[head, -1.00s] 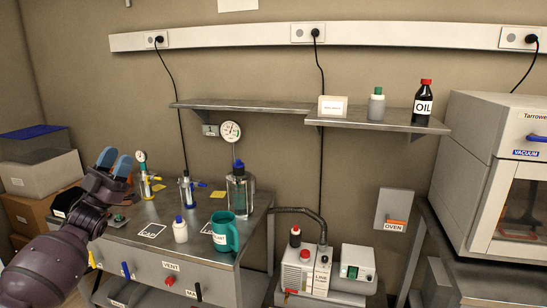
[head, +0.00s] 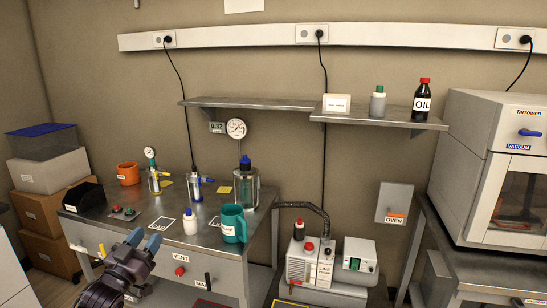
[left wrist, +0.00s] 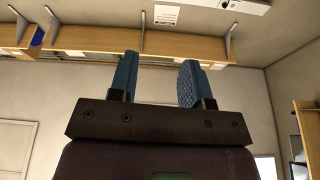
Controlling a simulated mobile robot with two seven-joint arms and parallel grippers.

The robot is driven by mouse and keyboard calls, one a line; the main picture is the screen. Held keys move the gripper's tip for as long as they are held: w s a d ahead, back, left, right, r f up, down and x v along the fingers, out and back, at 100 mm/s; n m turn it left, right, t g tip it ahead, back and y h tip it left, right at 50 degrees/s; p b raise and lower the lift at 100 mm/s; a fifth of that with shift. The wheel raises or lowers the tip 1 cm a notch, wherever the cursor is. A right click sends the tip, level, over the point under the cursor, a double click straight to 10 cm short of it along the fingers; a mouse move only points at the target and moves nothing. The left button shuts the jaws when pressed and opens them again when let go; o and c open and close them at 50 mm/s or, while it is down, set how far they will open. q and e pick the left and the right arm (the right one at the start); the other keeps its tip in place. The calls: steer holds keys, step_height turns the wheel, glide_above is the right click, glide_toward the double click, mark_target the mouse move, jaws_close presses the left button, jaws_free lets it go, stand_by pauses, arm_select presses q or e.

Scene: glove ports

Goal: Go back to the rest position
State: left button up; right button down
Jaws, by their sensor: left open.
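My left gripper (head: 144,242) is low in the head view, in front of the metal bench (head: 130,222) and near its front edge. Its two blue fingers point up and stand apart, with nothing between them. The left wrist view also shows the open left gripper (left wrist: 157,80) against a bare wall and shelf undersides. My right gripper is not in view.
On the bench stand a teal mug (head: 233,225), a white bottle (head: 190,223), a glass vessel (head: 246,190) and an orange cup (head: 128,174). A pump (head: 312,262) stands right of the bench, below a wall shelf (head: 380,119). A vacuum oven (head: 490,170) is at the far right.

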arm_select(q)
steer(key=s+d+f+n+g+y, duration=0.3)
steer(key=s+f+g+y, duration=0.35)
steer(key=s+f, duration=0.95)
steer(key=s+f+n+g, duration=0.1)
steer(key=s+g, duration=1)
steer(key=s, duration=1.6)
steer(key=w+d+f+m+t+h+b, duration=0.15)
steer(key=w+f+t+b, duration=0.25)
steer(key=f+b, duration=0.75)
steer(key=w+d+f+m+t+b, duration=0.1)
steer(key=w+f+m+t+b, duration=0.2)
steer(key=f+b, duration=0.9)
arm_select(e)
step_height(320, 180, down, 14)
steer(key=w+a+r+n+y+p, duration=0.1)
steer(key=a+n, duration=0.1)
arm_select(q)
step_height(320, 180, up, 11)
steer(key=a+n+y+p, duration=0.1)
steer(key=n+p, duration=0.2)
steer(key=p, duration=1.6)
steer(key=shift+w+a+t, duration=0.25)
steer(key=shift+t, duration=0.1)
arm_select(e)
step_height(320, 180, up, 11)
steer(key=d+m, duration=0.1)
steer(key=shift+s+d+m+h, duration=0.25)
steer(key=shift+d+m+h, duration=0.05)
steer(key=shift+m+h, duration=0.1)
